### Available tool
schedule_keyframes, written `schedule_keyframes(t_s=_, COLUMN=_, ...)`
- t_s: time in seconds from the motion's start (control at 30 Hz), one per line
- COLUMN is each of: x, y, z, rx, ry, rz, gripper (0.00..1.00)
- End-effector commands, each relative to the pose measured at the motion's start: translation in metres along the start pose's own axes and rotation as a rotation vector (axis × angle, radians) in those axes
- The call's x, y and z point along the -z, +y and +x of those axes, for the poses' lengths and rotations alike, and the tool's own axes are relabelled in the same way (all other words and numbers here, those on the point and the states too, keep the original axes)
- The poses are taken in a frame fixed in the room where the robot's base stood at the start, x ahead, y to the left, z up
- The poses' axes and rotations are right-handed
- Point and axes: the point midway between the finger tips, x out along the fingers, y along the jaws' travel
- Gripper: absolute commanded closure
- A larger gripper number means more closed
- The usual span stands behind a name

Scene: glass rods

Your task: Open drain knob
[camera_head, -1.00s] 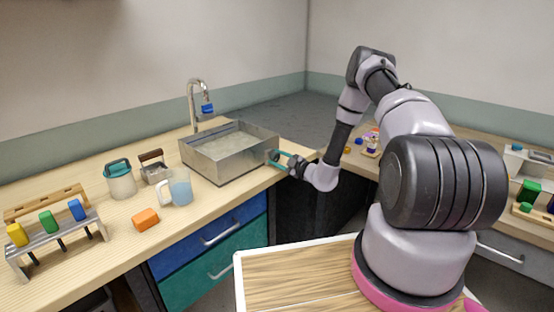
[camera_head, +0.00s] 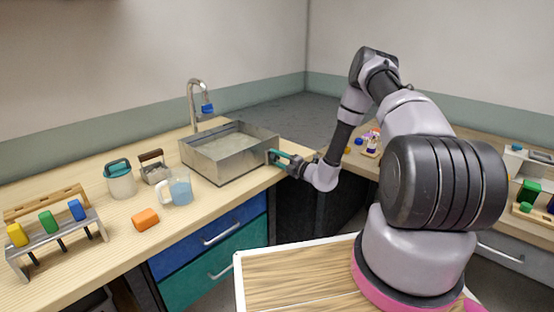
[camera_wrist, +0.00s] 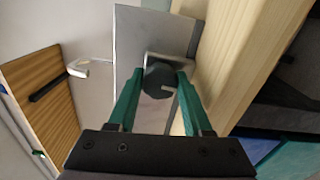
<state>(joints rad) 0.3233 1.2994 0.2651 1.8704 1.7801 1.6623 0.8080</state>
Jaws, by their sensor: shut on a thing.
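The metal sink basin (camera_head: 226,165) stands on the wooden counter, and its side wall also shows in the wrist view (camera_wrist: 135,40). The dark round drain knob (camera_wrist: 158,84) sits at that wall, with a light notch or mark on its face. My gripper (camera_head: 272,156), with green fingers, reaches the basin's right end. In the wrist view my gripper (camera_wrist: 158,88) is shut on the knob, one finger on each side. The knob is mostly hidden in the head view.
The faucet (camera_head: 197,98) with a blue part rises behind the basin. A clear pitcher (camera_head: 180,190), a lidded jar (camera_head: 120,180), an orange block (camera_head: 145,219) and a rack with coloured blocks (camera_head: 55,240) stand to the left. The counter's front edge lies close to my gripper.

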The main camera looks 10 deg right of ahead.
Motion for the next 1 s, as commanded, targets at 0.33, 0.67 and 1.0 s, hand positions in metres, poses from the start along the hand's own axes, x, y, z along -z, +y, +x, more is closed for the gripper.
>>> schedule_keyframes(t_s=0.33, x=0.0005, y=-0.0013, z=-0.001, rx=0.003, ry=0.0, rz=-0.114, gripper=1.0)
schedule_keyframes(t_s=0.67, x=0.0006, y=-0.0015, z=-0.0012, rx=0.003, ry=0.001, rz=-0.131, gripper=1.0)
schedule_keyframes(t_s=1.0, x=0.0005, y=-0.0013, z=-0.0009, rx=0.003, ry=0.001, rz=-0.13, gripper=0.2)
